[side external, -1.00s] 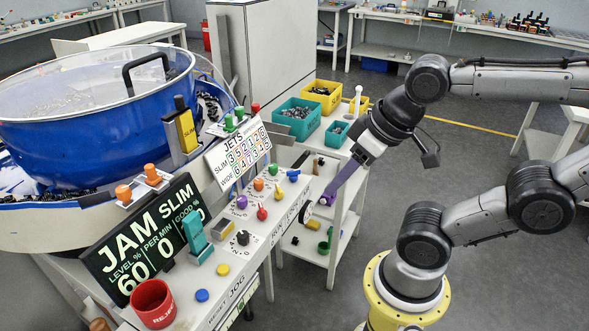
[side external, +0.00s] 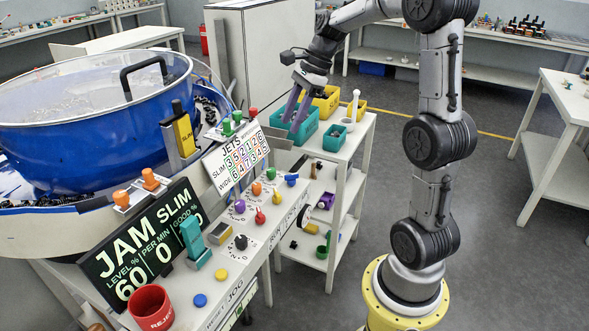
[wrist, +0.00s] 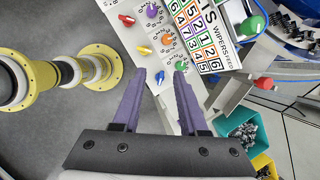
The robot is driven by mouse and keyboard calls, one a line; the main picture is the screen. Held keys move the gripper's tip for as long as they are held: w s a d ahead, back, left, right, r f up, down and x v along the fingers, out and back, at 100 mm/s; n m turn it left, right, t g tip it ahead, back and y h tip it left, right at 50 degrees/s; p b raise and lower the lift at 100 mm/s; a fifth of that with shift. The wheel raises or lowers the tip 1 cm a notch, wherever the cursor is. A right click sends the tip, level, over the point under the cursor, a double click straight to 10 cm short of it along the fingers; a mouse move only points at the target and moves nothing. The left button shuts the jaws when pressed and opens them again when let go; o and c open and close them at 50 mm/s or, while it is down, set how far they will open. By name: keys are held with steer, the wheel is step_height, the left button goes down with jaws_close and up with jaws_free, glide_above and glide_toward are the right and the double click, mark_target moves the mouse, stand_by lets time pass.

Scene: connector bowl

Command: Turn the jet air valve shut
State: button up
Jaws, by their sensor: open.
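No label naming the jet air valve is readable. On the bench-top panel, purple (side external: 240,206), orange (side external: 257,188) and green (side external: 271,174) dials stand in a row. The wrist view shows the red handle (wrist: 126,19), yellow handle (wrist: 145,50) and green dial (wrist: 180,65). My gripper (side external: 291,126) has two purple fingers, open and empty, raised near the teal bins behind the panel. In the wrist view, my gripper (wrist: 159,74) points toward the panel's blue-handle end.
A JETS number board (side external: 236,162) stands behind the dials. The blue bowl (side external: 80,120) is at left. Teal (side external: 303,132) and yellow (side external: 324,104) bins sit on a white shelf cart right of the bench. Open floor lies right of the cart.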

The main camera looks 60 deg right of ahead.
mark_target(292, 175)
steer(key=s+d+f+m, duration=0.2)
steer(key=d+f, duration=0.3)
steer(key=d, duration=0.2)
steer(key=x, duration=1.3)
steer(key=shift+s+a+f, duration=0.15)
steer(key=shift+s+f, duration=0.05)
steer(key=shift+f, duration=0.2)
jaws_close()
